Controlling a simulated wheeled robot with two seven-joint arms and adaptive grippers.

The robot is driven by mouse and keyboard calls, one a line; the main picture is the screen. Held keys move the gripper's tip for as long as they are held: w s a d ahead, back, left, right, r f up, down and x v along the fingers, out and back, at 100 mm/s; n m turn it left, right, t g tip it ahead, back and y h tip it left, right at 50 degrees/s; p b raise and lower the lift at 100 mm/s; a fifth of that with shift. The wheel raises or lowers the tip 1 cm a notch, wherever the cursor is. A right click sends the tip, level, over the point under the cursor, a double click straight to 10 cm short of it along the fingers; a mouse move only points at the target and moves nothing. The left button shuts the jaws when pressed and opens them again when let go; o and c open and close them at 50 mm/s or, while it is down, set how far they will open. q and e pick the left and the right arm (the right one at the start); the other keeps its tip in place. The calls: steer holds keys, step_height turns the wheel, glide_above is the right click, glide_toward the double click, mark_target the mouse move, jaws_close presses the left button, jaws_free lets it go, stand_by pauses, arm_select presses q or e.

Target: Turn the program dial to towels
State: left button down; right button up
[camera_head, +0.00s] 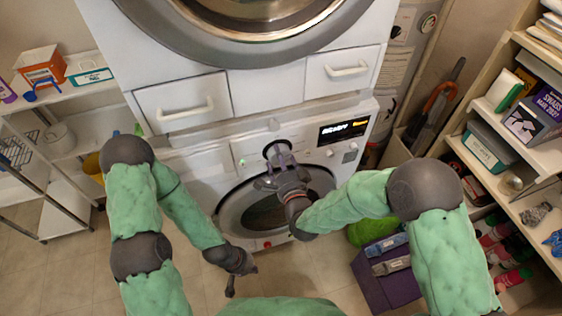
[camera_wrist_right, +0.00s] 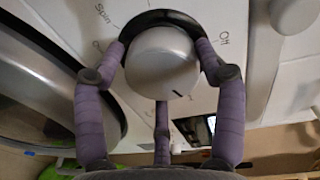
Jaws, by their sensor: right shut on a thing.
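The program dial is a silver knob (camera_wrist_right: 160,65) with a dark ring behind it, on the white front of the lower machine. In the right wrist view its black pointer line is at the lower right of its face; "Spin" shows at upper left and "Off" at right, with other labels partly hidden. My right gripper (camera_wrist_right: 163,52) has purple fingers on both sides of the dial and one below, shut on it. In the head view the right gripper (camera_head: 277,163) mostly covers the dial. My left gripper (camera_head: 231,286) hangs low over the floor, away from the machine; its fingers are too small to judge.
The lit display (camera_head: 343,130) is right of the dial. The round door (camera_head: 228,212) is below my right gripper. A purple box (camera_head: 395,289) stands on the floor at right. Shelves with towels and boxes (camera_head: 487,155) line the right side; a white rack (camera_head: 62,200) stands at left.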

steer(key=shift+s+a+f+m+b, duration=0.2)
steer(key=shift+a+m+b, duration=0.15)
steer(key=shift+m, duration=0.45)
steer(key=shift+r, duration=0.1)
steer(key=o, duration=1.1)
steer(key=shift+a+r, duration=0.1)
steer(key=shift+w+y, duration=0.1)
steer(key=shift+y, duration=0.2)
steer(key=shift+d, duration=0.2)
steer(key=shift+r, duration=0.1)
steer(key=v, duration=1.2)
